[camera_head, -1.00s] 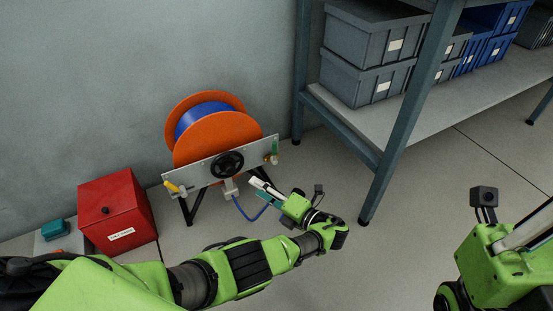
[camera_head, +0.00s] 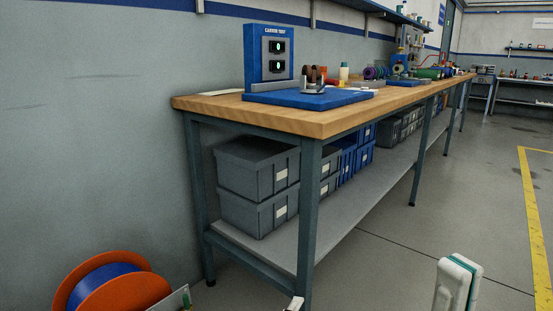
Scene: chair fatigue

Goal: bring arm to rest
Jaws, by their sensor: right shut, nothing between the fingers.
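My right gripper (camera_head: 457,286) shows at the bottom edge, right of centre. Its pale fingers point up with a teal strip between them; they are shut with nothing held. It is over the floor, apart from the workbench (camera_head: 300,119). A small pale tip (camera_head: 295,303), which looks like part of my left gripper, just enters at the bottom edge in front of the bench's near leg. The rest of the left gripper and both arms are out of view, so its opening cannot be told.
An orange reel with a blue core (camera_head: 112,290) stands at the lower left by the wall. On the bench is a blue caster test stand (camera_head: 268,60); grey boxes (camera_head: 257,168) and blue boxes (camera_head: 355,157) fill the lower shelf. Clear floor (camera_head: 450,190) lies right of the bench.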

